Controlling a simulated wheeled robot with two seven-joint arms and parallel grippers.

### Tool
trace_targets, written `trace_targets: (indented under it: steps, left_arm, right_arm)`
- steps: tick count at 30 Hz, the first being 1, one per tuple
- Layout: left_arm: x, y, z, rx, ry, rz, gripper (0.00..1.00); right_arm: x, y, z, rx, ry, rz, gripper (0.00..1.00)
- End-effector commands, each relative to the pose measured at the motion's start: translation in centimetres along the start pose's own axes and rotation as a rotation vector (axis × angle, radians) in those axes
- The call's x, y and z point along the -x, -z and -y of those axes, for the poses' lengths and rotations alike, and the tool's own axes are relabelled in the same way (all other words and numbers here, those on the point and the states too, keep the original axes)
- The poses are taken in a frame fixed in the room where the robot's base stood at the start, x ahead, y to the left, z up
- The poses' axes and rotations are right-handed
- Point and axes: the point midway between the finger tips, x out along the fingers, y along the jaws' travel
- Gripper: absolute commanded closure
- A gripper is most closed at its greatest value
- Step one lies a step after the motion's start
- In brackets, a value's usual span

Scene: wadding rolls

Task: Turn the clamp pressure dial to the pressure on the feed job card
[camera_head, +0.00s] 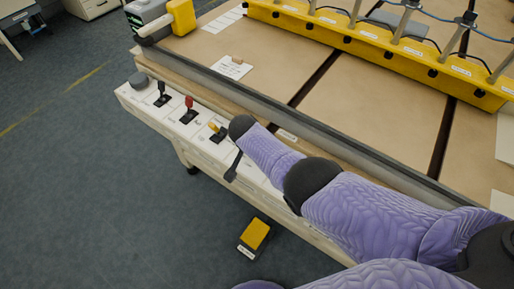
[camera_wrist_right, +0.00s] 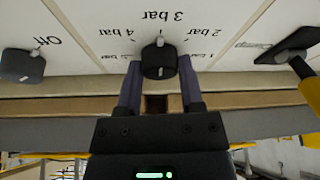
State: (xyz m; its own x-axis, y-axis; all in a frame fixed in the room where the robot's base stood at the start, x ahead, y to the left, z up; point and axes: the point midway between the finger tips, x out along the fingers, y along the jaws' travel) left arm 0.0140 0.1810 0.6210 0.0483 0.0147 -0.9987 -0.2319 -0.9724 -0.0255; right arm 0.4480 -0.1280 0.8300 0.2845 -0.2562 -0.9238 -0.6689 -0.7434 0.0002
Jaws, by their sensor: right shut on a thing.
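In the right wrist view, a black dial (camera_wrist_right: 160,60) sits on a white panel, with upside-down marks for 1, 2, 3 and 4 bar around it. Its pale pointer lines up with the 3 bar mark. My right gripper (camera_wrist_right: 160,78) is shut on the dial, one finger on each side. In the head view my right arm covers this part of the panel, and the fingers and dial are hidden. A white card (camera_head: 232,67) lies on the brown table; its print is too small to read. My left gripper is not in view.
Beside the dial are another knob (camera_wrist_right: 22,64) marked Off and a yellow-handled lever (camera_wrist_right: 304,74). The head view shows black, red (camera_head: 189,103) and yellow levers along the panel. A yellow pedal (camera_head: 255,234) is on the floor. A yellow rail (camera_head: 370,48) crosses the table.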

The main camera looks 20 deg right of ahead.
Motion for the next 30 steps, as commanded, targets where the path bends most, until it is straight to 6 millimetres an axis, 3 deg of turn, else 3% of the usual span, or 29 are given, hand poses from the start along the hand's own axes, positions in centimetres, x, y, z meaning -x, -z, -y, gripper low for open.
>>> trace_targets:
  steps: [10,11,15,24,26,30]
  left_arm:
    - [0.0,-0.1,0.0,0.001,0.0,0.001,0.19]
    - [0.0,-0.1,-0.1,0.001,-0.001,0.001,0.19]
    - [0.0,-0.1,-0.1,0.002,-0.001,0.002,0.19]
    - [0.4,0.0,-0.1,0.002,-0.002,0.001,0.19]
    - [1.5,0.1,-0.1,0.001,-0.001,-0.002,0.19]
    - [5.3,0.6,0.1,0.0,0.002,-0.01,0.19]
  right_arm:
    - [0.0,0.0,0.0,-0.001,0.0,0.001,1.0]
    - [0.0,0.0,0.0,-0.001,0.0,0.001,0.45]
    - [0.0,0.0,0.0,-0.001,0.0,0.0,0.16]
    - [0.5,0.1,0.0,-0.001,0.001,0.0,0.16]
    - [1.6,0.2,0.0,-0.001,0.001,0.0,0.16]
    - [5.6,0.5,0.1,-0.002,0.004,-0.001,0.16]
